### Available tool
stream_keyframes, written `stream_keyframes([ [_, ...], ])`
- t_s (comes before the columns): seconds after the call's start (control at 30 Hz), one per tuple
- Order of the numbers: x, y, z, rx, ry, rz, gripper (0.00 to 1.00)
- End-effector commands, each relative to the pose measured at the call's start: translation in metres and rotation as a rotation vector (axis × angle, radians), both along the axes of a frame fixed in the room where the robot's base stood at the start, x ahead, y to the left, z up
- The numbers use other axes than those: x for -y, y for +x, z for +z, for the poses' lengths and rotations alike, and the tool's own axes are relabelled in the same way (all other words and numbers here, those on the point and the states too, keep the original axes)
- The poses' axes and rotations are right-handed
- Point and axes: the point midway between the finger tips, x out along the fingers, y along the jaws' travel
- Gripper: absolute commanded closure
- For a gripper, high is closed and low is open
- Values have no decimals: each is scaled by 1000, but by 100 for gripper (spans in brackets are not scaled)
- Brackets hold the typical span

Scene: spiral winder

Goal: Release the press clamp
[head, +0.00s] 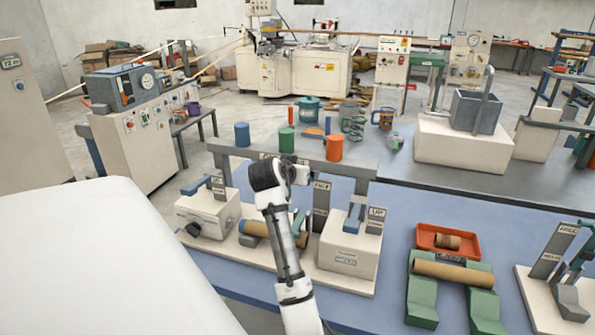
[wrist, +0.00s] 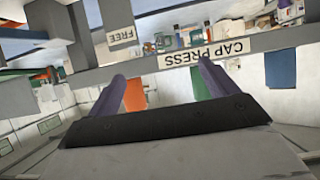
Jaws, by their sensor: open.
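The cap press stands on a pale base plate (head: 320,280) with a beige block at each end, and a brown tube (head: 258,229) lies between them. A blue lever shows on the left block (head: 208,213) and another on the right block (head: 349,245). A teal handle (head: 300,222) sits behind my arm, partly hidden, beside an upright grey plate marked FREE (head: 321,197). My gripper is open and empty in the wrist view (wrist: 161,78), in front of the crossbar marked CAP PRESS (wrist: 206,55), which looks upside down. The FREE label (wrist: 121,35) also shows there.
A grey crossbar (head: 345,168) spans above the press. To the right are a green cradle (head: 422,290) with a tube, an orange tray (head: 425,240) and another station with a teal lever (head: 578,258). Blue tabletop (head: 395,225) is bare between them.

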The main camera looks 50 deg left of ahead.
Motion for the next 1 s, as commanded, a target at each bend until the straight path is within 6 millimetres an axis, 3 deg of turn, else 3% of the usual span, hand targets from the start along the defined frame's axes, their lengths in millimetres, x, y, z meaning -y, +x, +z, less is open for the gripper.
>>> stream_keyframes([
  [1.0,18,-30,60,1,2,0,15],
])
